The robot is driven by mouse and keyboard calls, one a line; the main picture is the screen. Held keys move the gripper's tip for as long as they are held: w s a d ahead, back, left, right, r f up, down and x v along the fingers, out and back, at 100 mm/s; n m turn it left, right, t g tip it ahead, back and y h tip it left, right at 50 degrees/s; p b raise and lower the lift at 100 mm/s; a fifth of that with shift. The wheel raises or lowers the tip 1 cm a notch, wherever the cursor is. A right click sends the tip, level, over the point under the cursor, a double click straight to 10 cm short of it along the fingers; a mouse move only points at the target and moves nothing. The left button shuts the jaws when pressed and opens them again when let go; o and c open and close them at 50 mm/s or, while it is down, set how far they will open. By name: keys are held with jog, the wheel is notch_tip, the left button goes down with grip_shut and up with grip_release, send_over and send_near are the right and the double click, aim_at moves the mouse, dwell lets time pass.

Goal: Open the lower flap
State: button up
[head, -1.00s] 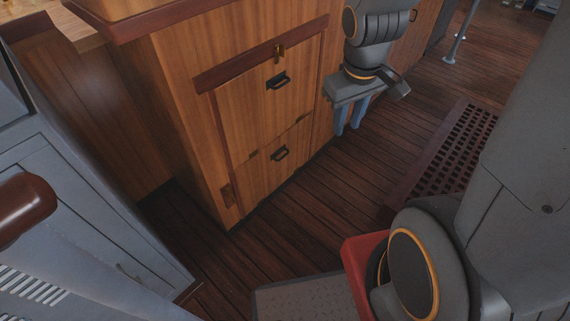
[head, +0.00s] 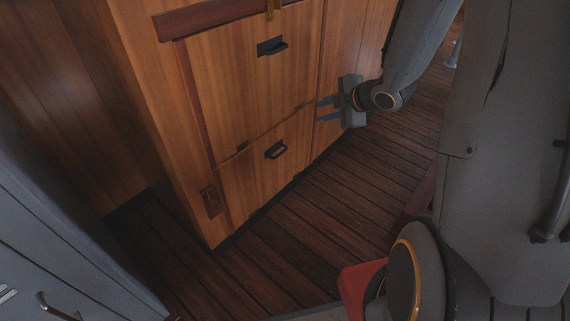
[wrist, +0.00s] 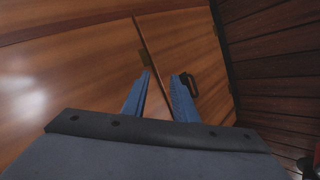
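The lower flap (head: 247,178) is a wooden panel low on the cabinet front, and it is closed. Its black handle (head: 276,150) sits near its top middle; the handle also shows in the wrist view (wrist: 189,84), just beyond the right fingertip. The upper flap (head: 246,92) above it is closed too, with its own black handle (head: 272,47). My gripper (head: 318,109) is to the right of the lower handle and slightly above it, fingers pointing left along the cabinet front. In the wrist view its two blue fingers (wrist: 163,76) are apart with nothing between them.
A brass latch (head: 271,8) is above the upper flap. A red-brown block (head: 209,201) is at the lower flap's left edge. A grey cabinet (head: 60,220) stands at the left. The plank floor (head: 300,225) before the flap is clear.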

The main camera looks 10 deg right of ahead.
jog(key=s+a+f+n+g+y+b, duration=0.1)
jog(key=a+f+n+y+b, duration=0.1)
jog(key=f+n+y+b, duration=0.45)
jog(key=s+a+f+n+y+b, duration=0.1)
jog(key=a+f+n+y+b, duration=0.2)
jog(key=f+b, duration=0.55)
jog(key=w+a+f+n+b, duration=0.1)
jog(key=w+a+f+b, duration=0.1)
jog(key=a, duration=0.4)
jog(key=shift+w+b, duration=0.8)
jog(key=shift+w, duration=0.25)
jog(key=shift+f, duration=0.1)
grip_shut()
